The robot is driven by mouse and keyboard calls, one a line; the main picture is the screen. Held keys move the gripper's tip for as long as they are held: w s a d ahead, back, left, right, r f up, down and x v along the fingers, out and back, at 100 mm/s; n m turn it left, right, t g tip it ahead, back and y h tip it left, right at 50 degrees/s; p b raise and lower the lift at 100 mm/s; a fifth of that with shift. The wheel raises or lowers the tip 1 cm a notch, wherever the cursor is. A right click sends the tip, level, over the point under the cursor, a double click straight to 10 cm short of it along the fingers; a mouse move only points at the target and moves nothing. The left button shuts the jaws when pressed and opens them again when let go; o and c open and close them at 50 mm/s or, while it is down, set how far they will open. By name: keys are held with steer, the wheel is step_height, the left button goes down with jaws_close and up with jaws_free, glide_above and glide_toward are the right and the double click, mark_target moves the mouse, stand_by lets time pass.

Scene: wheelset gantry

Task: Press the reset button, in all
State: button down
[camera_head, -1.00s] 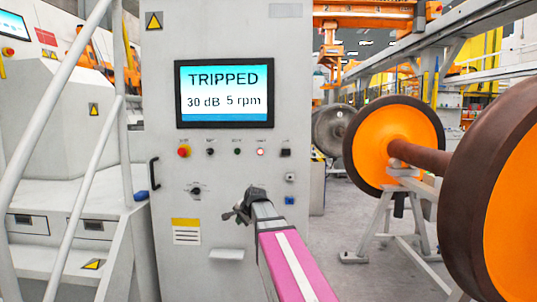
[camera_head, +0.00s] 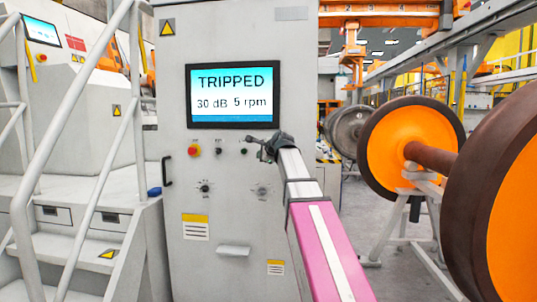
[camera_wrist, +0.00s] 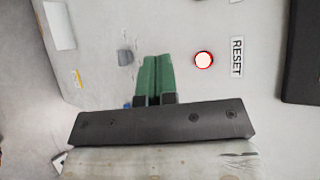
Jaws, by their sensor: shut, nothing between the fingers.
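The reset button (camera_wrist: 204,60) is a round, glowing white-red button with a red rim, beside a label reading RESET (camera_wrist: 237,57) in the wrist view. My gripper shows green fingers (camera_wrist: 155,62) shut together with nothing between them. In the picture the fingertips lie left of the button, apart from it; their distance from the panel is hard to tell. In the head view my gripper (camera_head: 268,148) is in front of the button row and hides the reset button. The screen (camera_head: 234,96) on the grey cabinet (camera_head: 200,268) reads TRIPPED, 30 dB, 5 rpm.
A grey control (camera_wrist: 125,57) lies left of my fingers. Stair railings (camera_head: 75,110) stand left; a wheelset (camera_head: 400,150) stands right.

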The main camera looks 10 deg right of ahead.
steer(key=shift+w, duration=0.1)
steer(key=w+d, duration=0.2)
steer(key=w, duration=0.6)
steer(key=shift+w+d, duration=0.15)
steer(key=shift+d, duration=0.2)
stand_by(2.1)
steer(key=shift+w+d, duration=0.15)
steer(key=shift+w, duration=0.25)
steer(key=shift+w+d, duration=0.15)
steer(key=shift+w, duration=0.2)
stand_by(0.7)
stand_by(0.4)
steer(key=shift+s+a, duration=0.3)
steer(key=shift+s, duration=0.5)
steer(key=shift+s+a, duration=0.25)
steer(key=shift+s, duration=0.55)
steer(key=shift+s+a, duration=0.25)
steer(key=shift+s, duration=0.5)
steer(key=shift+s+a, duration=0.25)
steer(key=shift+s, duration=0.55)
